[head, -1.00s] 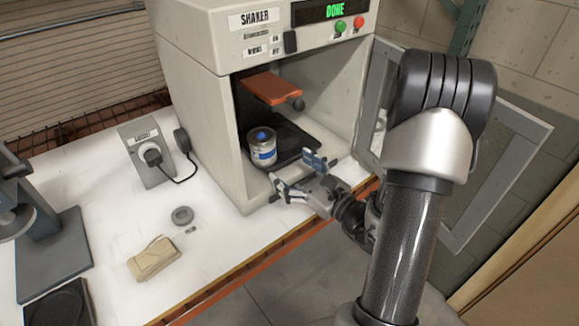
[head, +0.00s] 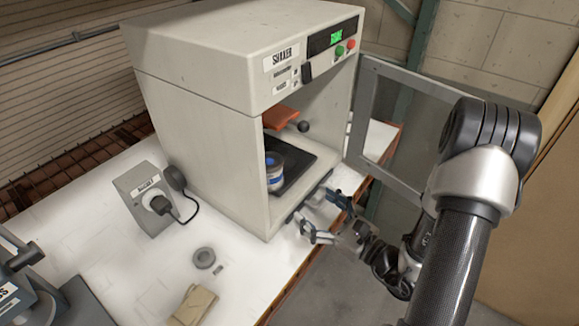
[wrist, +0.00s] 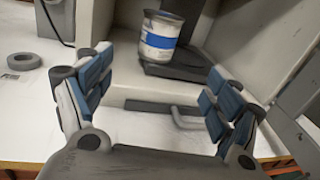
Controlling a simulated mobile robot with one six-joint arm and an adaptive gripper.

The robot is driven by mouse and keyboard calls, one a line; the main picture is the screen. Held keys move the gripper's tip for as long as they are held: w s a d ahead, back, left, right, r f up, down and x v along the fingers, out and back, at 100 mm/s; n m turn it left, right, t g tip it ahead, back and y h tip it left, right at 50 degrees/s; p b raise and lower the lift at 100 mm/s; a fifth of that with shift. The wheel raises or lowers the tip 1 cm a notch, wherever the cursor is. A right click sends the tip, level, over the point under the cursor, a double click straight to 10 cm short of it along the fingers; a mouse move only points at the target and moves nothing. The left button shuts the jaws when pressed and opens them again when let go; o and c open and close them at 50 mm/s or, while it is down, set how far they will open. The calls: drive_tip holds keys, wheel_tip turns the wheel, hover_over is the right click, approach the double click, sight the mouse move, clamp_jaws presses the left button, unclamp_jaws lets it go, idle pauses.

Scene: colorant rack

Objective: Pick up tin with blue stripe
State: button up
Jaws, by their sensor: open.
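The tin with the blue stripe (head: 273,171) stands upright inside the open shaker, on its dark plate. In the wrist view the tin (wrist: 160,37) shows a white body with a broad blue band, ahead of my fingers and slightly above the middle. My gripper (head: 322,213) is outside the shaker at the front of its opening, apart from the tin. In the wrist view my gripper (wrist: 152,92) has its two blue-padded fingers spread wide with nothing between them. In the head view the shaker's side wall partly hides the tin's left side.
The shaker (head: 200,120) has its door (head: 385,110) swung open to the right. An orange clamp plate (head: 281,117) hangs above the tin. A grey socket box (head: 150,205), a grey ring (head: 204,258) and a tan cloth (head: 193,304) lie left on the white bench.

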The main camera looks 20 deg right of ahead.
sight(278, 177)
drive_tip(key=b+x, duration=0.2)
drive_tip(key=x, duration=0.9)
drive_tip(key=shift+w+a, duration=0.1)
drive_tip(key=shift+w, duration=0.1)
drive_tip(key=x, duration=0.2)
drive_tip(key=r+b+x, duration=0.1)
drive_tip(key=x, duration=0.2)
drive_tip(key=shift+a+r, duration=0.1)
drive_tip(key=shift+a, duration=0.2)
drive_tip(key=shift+w+a, duration=0.1)
drive_tip(key=shift+w, duration=0.25)
drive_tip(key=shift+c, duration=0.3)
drive_tip(key=c, duration=1.4)
drive_tip(key=shift+r, duration=0.2)
